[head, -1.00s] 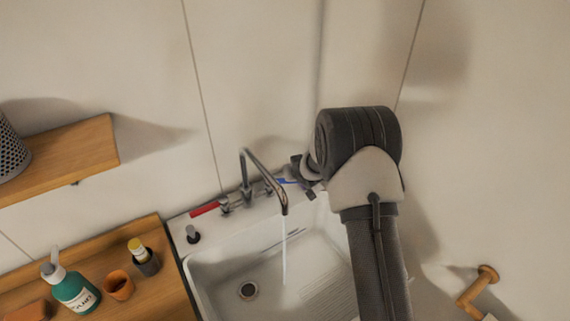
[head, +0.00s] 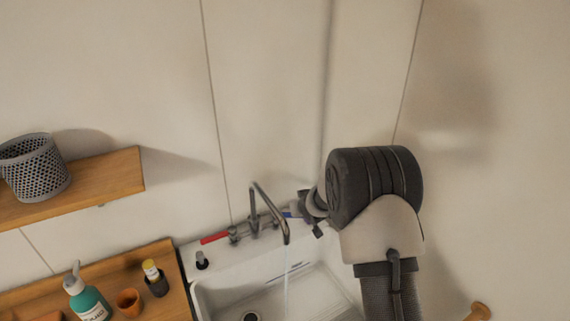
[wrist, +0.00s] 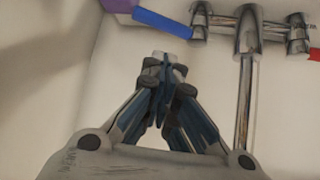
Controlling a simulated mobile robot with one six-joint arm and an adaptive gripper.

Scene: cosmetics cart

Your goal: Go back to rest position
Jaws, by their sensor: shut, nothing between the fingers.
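My gripper (wrist: 160,62) is shut and empty in the wrist view, its fingertips together in front of the white sink. In the head view my arm reaches up at the right of the sink, and my gripper (head: 312,222) is partly hidden beside the tap. The chrome tap (head: 268,210) has a stream of water running from its spout. It also shows in the wrist view (wrist: 247,35), to the right of my gripper and apart from it.
The white sink (head: 215,290) stands against the wall. A red handle (head: 214,239) and a blue handle (wrist: 160,22) flank the tap. At left, a wooden counter (head: 180,300) holds a green pump bottle (head: 88,300) and an orange cup (head: 130,302). A shelf (head: 115,176) holds a mesh basket (head: 35,165).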

